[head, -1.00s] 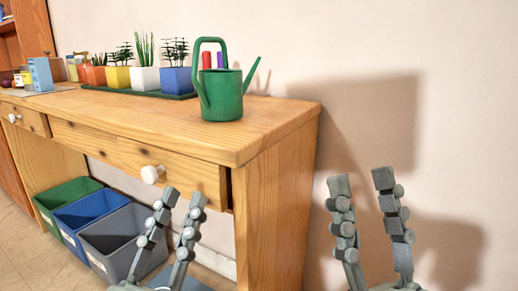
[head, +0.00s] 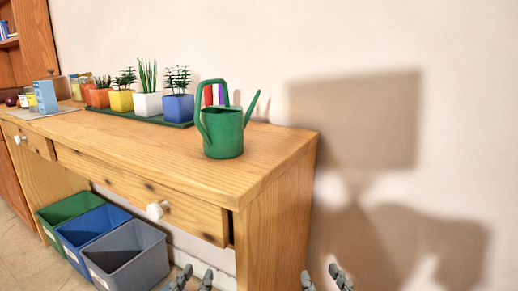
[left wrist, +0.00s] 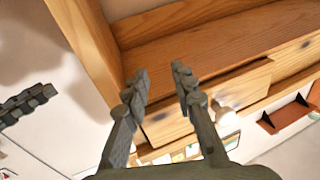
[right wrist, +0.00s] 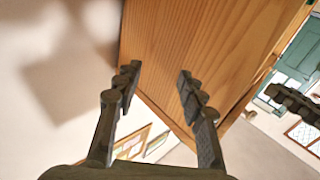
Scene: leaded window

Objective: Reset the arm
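My left gripper (head: 188,279) shows only its fingertips at the bottom of the head view, in front of the wooden desk (head: 272,217). In the left wrist view its fingers (left wrist: 158,84) are apart with nothing between them, with the desk's drawer behind. My right gripper (head: 325,279) shows its fingertips at the bottom edge, right of the desk. In the right wrist view its fingers (right wrist: 158,76) are apart and empty, with the desk's side panel behind. Both grippers are lower than the desk top.
On the desk stand a green watering can (head: 224,134), a row of potted plants on a green tray (head: 110,111) and a blue box (head: 46,97). A drawer with a white knob (head: 157,210) faces front. Green, blue and grey bins (head: 138,266) stand below. The wall at right is bare.

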